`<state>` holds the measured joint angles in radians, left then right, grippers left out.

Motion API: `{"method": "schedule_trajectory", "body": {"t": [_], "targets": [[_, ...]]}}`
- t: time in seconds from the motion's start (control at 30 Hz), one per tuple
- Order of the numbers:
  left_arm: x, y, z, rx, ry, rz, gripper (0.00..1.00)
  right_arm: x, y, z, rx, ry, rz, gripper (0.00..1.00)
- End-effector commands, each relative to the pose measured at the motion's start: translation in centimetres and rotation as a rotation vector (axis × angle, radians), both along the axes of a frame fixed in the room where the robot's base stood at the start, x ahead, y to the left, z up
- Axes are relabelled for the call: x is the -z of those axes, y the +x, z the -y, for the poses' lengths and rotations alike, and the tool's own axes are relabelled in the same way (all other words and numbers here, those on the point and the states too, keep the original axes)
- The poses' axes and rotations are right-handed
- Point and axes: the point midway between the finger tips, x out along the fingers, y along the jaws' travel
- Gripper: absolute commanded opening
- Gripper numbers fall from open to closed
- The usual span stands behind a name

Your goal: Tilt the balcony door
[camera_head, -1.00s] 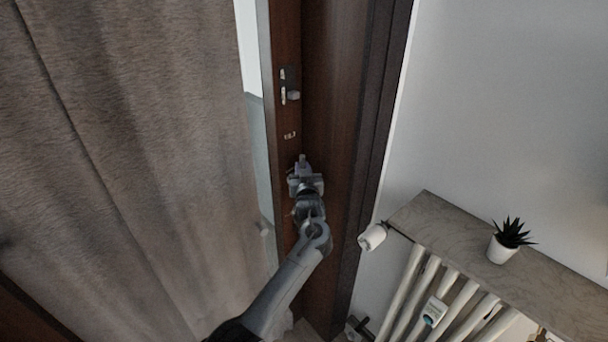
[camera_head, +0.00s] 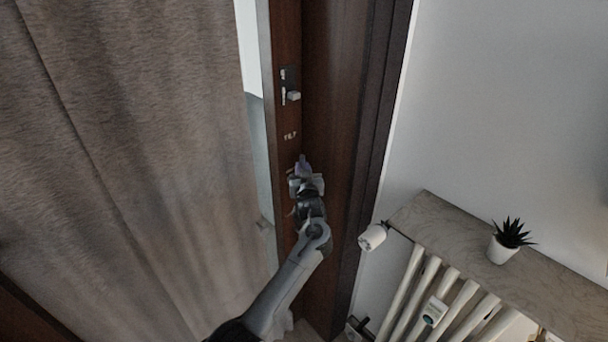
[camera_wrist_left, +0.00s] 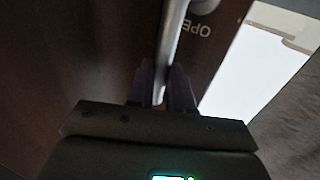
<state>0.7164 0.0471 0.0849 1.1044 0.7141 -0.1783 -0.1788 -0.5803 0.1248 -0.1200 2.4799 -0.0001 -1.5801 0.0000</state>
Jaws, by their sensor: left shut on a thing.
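The balcony door (camera_head: 286,40) shows in the head view as a dark brown wooden edge strip beside a pale glass pane. A metal latch fitting (camera_head: 293,96) sits on it above small pale lettering. My left gripper (camera_head: 303,168) is at the door below that lettering. In the left wrist view my left gripper (camera_wrist_left: 163,88) has its two purple fingers shut on a silver door handle (camera_wrist_left: 173,35), one on each side. The word "OPEN" shows upside down beside the handle. In the head view my gripper hides most of the handle. My right gripper is not in view.
A grey-brown curtain (camera_head: 130,150) hangs across the left, close to my left arm. At the right are a white radiator (camera_head: 405,285) with a valve knob (camera_head: 372,237), and a stone shelf (camera_head: 440,215) with a potted plant (camera_head: 503,245). The wall above the shelf is bare.

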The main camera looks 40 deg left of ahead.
Motion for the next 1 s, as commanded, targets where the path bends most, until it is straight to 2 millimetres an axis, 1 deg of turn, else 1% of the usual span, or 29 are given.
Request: {"method": "schedule_trajectory", "body": {"t": [0.03,0.47,1.0], "targets": [[0.0,0.1,0.5,0.006,0.000,-0.001,0.00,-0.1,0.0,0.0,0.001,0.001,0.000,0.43],[-0.2,-0.1,2.3,0.009,-0.001,0.001,0.00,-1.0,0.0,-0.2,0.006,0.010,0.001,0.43],[-0.4,-0.5,4.3,0.008,0.000,0.007,0.00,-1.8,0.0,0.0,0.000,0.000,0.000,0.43]]}}
